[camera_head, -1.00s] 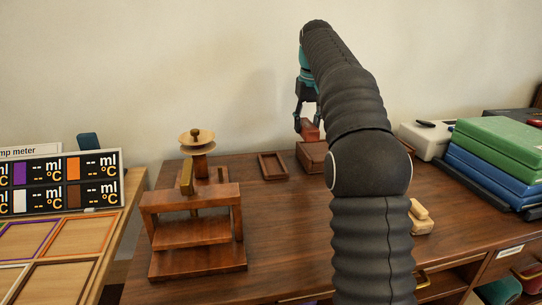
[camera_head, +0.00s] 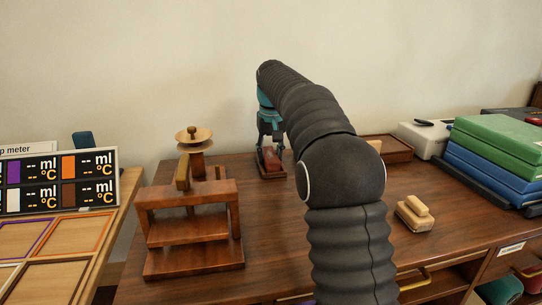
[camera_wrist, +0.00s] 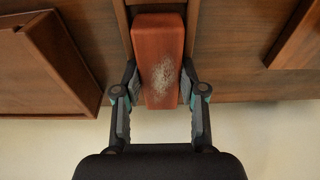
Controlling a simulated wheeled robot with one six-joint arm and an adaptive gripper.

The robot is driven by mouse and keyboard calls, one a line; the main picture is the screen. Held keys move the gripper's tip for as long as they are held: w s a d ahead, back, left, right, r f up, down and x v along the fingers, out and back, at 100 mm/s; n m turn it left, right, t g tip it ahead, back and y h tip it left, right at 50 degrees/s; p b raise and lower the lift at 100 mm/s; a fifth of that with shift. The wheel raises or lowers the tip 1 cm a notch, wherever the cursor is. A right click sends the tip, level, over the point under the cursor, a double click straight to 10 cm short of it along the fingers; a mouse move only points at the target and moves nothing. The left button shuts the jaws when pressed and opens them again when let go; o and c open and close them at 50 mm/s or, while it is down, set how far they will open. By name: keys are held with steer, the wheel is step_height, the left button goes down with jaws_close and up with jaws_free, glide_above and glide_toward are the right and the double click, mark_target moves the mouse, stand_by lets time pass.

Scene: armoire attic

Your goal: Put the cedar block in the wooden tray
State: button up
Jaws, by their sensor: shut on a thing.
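The cedar block (camera_wrist: 158,55) is reddish with a pale scuffed patch on its face. My gripper (camera_head: 270,146) is shut on it, with one finger on each long side in the wrist view (camera_wrist: 160,92). In the head view the block (camera_head: 271,159) is at a small dark wooden tray (camera_head: 262,176) near the back of the desk. The tray's side rims (camera_wrist: 124,22) show on both sides of the block in the wrist view. I cannot tell whether the block touches the tray floor.
A wooden box (camera_wrist: 38,75) stands close by in the wrist view. A wooden press (camera_head: 190,222) and a round-topped stand (camera_head: 195,136) are at left. A larger shallow tray (camera_head: 398,151), a brush (camera_head: 414,213) and stacked green and blue cases (camera_head: 495,150) are at right.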

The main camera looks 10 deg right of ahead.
mark_target(272, 157)
steer(key=shift+f, duration=0.2)
steer(key=o, duration=1.2)
steer(key=shift+f, duration=0.15)
steer(key=shift+c, duration=0.2)
step_height(272, 157, up, 13)
steer(key=s+p, duration=0.1)
steer(key=p, duration=0.1)
steer(key=shift+s+f, duration=0.15)
steer(key=shift+s, duration=0.25)
